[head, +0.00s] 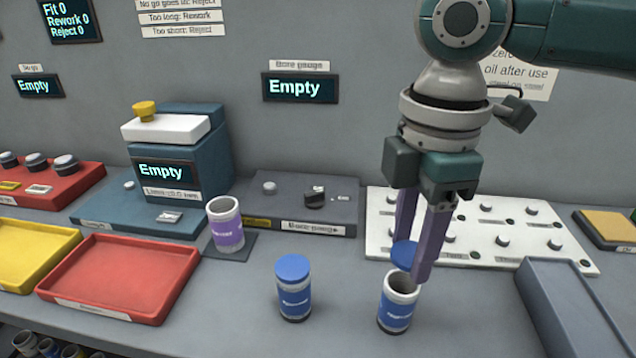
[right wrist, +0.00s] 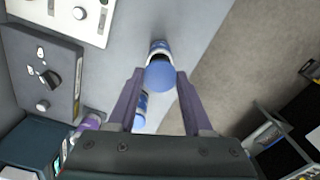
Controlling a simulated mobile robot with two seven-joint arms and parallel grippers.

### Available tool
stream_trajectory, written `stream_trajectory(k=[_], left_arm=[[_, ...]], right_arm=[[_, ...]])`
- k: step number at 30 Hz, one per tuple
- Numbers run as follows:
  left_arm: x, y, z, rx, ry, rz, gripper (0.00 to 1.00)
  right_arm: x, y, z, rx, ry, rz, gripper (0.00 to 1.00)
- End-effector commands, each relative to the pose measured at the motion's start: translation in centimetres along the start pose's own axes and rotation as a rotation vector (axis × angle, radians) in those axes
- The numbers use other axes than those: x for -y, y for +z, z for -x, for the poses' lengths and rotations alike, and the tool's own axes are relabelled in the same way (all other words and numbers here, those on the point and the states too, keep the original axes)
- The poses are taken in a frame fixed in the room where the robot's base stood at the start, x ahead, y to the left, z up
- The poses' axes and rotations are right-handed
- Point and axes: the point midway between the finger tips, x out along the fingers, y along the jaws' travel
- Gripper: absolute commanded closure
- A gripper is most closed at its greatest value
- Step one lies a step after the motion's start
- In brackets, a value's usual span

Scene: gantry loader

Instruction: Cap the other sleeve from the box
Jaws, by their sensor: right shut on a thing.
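My right gripper (head: 412,258) is shut on a blue cap (head: 403,252) and holds it just above an open sleeve. It also shows in the right wrist view, with the cap (right wrist: 160,76) between the purple fingers. The open sleeve (head: 397,312) has a white rim and blue label and stands upright; its mouth is uncovered in the head view. The cap partly hides this sleeve (right wrist: 159,46) in the right wrist view. Another blue-label sleeve (head: 294,302) stands to the left with a blue cap (head: 292,268) on it. My left gripper is out of view.
An open purple-label sleeve (head: 228,236) stands on a dark pad beside the grey gauge unit (head: 300,205). A red tray (head: 120,278) lies left. A white pegged panel (head: 480,228) is behind my gripper, and a blue-grey box (head: 570,300) is right. The counter between the two blue-label sleeves is clear.

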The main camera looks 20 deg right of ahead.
Motion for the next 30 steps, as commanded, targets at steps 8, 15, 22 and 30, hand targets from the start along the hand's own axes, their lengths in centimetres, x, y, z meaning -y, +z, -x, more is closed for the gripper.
stream_trajectory(k=[8,15,22,30], left_arm=[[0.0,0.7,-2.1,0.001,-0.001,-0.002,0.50],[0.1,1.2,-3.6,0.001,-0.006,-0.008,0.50],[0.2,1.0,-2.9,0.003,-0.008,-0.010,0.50],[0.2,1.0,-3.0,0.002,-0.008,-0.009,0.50]], right_arm=[[0.0,0.0,-1.9,0.001,0.001,0.000,1.00],[0.0,0.0,-3.1,0.001,0.000,0.000,1.00],[0.0,0.0,-3.5,0.000,-0.002,-0.001,1.00],[0.0,0.1,-3.8,0.002,-0.001,-0.001,1.00]])
